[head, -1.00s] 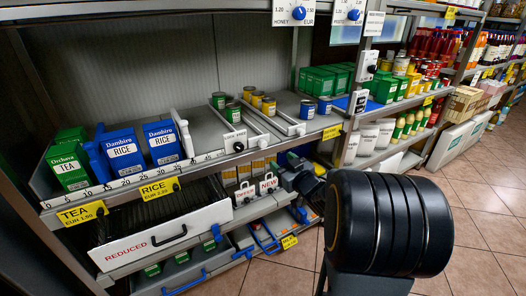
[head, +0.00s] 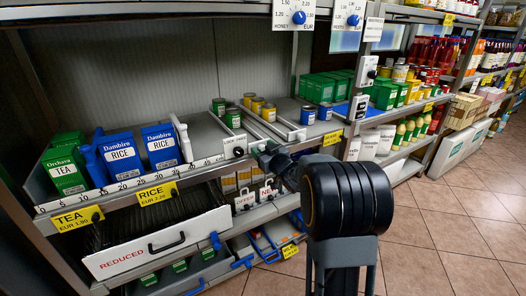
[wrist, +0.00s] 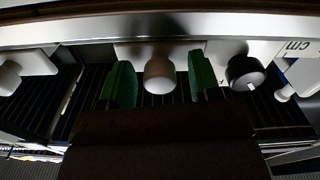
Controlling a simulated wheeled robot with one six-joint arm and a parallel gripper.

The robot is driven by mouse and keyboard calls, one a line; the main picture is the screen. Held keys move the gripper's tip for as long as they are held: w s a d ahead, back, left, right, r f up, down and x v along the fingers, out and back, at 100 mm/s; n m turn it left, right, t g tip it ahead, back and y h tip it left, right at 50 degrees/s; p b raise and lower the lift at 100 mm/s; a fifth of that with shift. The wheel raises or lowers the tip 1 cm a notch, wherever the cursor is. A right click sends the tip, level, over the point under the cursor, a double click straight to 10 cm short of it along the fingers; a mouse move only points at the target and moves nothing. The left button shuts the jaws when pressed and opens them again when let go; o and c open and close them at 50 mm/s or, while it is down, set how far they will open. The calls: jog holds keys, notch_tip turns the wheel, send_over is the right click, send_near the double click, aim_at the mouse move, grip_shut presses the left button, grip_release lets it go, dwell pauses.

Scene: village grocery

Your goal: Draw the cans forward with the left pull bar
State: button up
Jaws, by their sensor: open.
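Green cans (head: 233,118) and yellow cans (head: 268,113) stand in lanes on the grey middle shelf, with blue cans (head: 325,112) farther right. A white front plate (head: 232,142) marked LOCK, with a black knob (head: 239,152), is at the front of the green cans' lane. My gripper (head: 262,150) is at the shelf front, just right of this knob. In the wrist view its two green fingertips (wrist: 160,82) are open on either side of a pale rounded knob (wrist: 159,75), with gaps showing. This may be the pull bar's grip. The black knob (wrist: 246,72) is beside it, outside the fingers. No cans show there.
Blue rice boxes (head: 120,155) and a green tea box (head: 65,168) stand left on the shelf. A REDUCED drawer (head: 160,245) juts out below. White cartons (head: 268,194) stand beneath my gripper. Tiled floor (head: 440,235) is open at the right.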

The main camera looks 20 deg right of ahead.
grip_shut()
dwell(0.5)
